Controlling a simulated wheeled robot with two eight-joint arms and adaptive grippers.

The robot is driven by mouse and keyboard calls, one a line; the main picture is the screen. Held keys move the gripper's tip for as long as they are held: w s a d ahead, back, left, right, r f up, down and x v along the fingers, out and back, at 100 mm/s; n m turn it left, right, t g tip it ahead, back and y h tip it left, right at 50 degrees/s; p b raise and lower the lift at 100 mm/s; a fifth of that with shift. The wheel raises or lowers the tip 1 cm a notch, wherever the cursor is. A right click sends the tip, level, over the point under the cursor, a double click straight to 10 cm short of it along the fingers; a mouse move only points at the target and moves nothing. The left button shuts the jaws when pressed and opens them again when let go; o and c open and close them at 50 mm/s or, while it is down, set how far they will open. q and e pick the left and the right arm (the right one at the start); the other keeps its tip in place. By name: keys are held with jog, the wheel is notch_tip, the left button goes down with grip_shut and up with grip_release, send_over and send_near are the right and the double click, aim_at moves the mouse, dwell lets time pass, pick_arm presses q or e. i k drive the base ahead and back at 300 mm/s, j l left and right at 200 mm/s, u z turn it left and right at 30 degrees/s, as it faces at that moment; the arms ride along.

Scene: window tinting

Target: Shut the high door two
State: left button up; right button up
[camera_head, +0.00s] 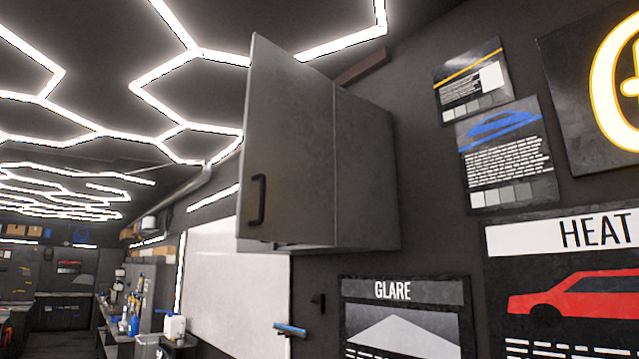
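A dark grey wall cabinet (368,170) hangs high on the right-hand wall, near the middle of the head view. Its door (290,150) stands open, swung out from the cabinet's near front edge, with its free edge on the left and closer to me. A black bar handle (258,200) sits low on the door's face near that free edge. The door hides the cabinet's opening and inside; a strip of the cabinet's underside shows below it. Neither of my grippers is in view, and nothing is seen touching the door or handle.
Posters cover the wall right of and below the cabinet, including a GLARE poster (405,310). A blue-edged tool (290,329) is on the wall below. A white board (232,275) is behind. A cluttered bench (120,335) stands at lower left. Space left of the door looks clear.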

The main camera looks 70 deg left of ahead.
aim_at(286, 194)
jog(key=u, duration=2.4)
